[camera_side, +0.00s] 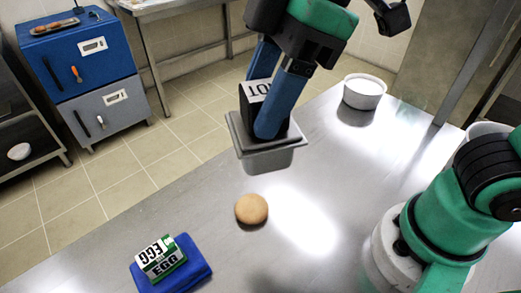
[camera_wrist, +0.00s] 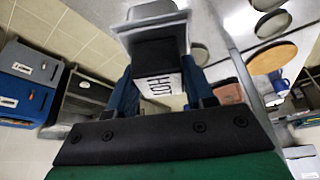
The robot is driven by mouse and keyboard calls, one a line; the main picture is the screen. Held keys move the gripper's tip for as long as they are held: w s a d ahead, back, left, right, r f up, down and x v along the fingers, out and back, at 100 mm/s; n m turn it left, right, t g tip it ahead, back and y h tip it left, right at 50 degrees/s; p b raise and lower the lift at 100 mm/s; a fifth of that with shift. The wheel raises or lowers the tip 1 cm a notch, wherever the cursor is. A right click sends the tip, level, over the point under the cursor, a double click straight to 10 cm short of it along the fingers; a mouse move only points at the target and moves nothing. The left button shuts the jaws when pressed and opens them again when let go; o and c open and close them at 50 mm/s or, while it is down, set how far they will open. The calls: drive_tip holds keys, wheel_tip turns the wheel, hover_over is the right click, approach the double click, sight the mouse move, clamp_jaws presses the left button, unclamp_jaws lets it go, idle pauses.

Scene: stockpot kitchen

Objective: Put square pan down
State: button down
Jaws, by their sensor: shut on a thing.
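The square pan is a grey metal pan with a flat rim (camera_side: 285,158). In the side view it hangs below my gripper (camera_side: 264,108), near the table's far left edge, and appears to be off the table. My gripper's blue fingers are closed around a black block with a white lettered label (camera_side: 257,90), which stands up from the pan. In the wrist view, the black block (camera_wrist: 155,60) sits between my gripper's fingers (camera_wrist: 158,75). Part of the pan (camera_wrist: 150,12) shows beyond it at the top. The pan's underside is hidden.
On the steel table (camera_side: 330,200), a round tan item (camera_side: 251,209) lies below the pan. An egg-labelled box (camera_side: 160,256) sits on a blue slab (camera_side: 190,275) at the front left. A white bowl (camera_side: 363,92) stands at the back. The table's middle is clear.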

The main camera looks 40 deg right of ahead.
drive_tip(key=w+d+m+t+h, duration=0.2)
drive_tip(key=w+d+m, duration=0.4)
drive_tip(key=w+d, duration=0.45)
drive_tip(key=s+d+m+h, duration=0.15)
drive_tip(key=d+m, duration=0.55)
drive_tip(key=d, duration=1.3)
drive_tip(key=shift+t+h, duration=0.3)
drive_tip(key=shift+h, duration=0.05)
wheel_tip(320, 180, down, 20)
drive_tip(key=shift+w+f, duration=0.1)
drive_tip(key=shift+w, duration=0.05)
drive_tip(key=shift+c, duration=1.6)
unclamp_jaws()
drive_tip(key=shift+f, duration=0.1)
drive_tip(key=v, duration=1.2)
drive_tip(key=w+a+f+t, duration=0.2)
drive_tip(key=a, duration=1.2)
drive_tip(key=shift+w+t, duration=0.25)
drive_tip(key=shift+t, duration=0.05)
